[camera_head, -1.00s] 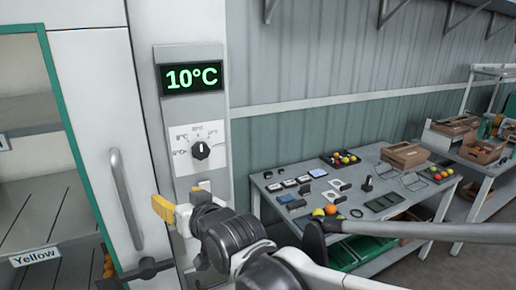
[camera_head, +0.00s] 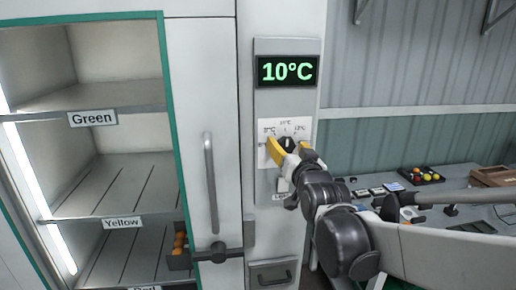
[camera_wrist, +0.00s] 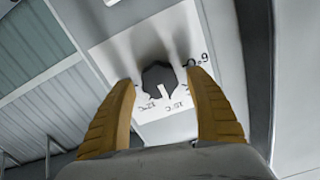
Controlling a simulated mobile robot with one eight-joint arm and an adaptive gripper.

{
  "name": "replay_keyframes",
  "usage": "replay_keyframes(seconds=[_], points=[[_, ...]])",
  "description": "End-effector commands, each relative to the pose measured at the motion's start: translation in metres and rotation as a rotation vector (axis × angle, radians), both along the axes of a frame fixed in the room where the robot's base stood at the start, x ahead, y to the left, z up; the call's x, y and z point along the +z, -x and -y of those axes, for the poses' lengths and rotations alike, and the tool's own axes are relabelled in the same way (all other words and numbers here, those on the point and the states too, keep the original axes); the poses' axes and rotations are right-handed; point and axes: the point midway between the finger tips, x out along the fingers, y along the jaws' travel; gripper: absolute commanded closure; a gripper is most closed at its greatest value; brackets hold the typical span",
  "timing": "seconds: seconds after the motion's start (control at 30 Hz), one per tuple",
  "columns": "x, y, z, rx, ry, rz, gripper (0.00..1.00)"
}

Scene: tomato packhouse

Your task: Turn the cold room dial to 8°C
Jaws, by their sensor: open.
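The cold room dial (camera_head: 287,144) is a dark knob on a white scale plate (camera_head: 270,127) below a display (camera_head: 287,71) reading 10°C in green. My gripper (camera_head: 290,148) is in front of the dial with its yellow fingers apart. In the wrist view the dial (camera_wrist: 158,80) sits between the open fingertips of my gripper (camera_wrist: 160,82), with a gap on each side. The dial's white pointer mark faces the lower part of the wrist view. The scale plate (camera_wrist: 110,62) shows there upside down, partly covered by the fingers.
A cold room cabinet with a tall handle (camera_head: 211,185) and shelves labelled Green (camera_head: 92,119) and Yellow (camera_head: 122,223) stands left of the panel. A table with coloured tomatoes in a tray (camera_head: 440,180) is at the right. A drawer-like handle (camera_head: 273,278) is below the panel.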

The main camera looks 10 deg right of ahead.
Motion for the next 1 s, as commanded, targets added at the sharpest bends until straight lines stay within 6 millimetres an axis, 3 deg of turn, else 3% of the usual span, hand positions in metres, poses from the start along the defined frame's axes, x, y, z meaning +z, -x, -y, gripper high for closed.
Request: replay_keyframes(seconds=[0.37,0.53,0.57,1.0], points=[[0.0000,-0.0073,0.0000,0.000,0.000,-0.001,0.36],[0.0000,-0.0071,0.0000,0.000,0.000,-0.001,0.87],[0.0000,-0.0071,0.0000,0.000,0.000,-0.001,0.89],[0.0007,-0.0073,-0.0003,0.000,0.039,0.000,0.90]])
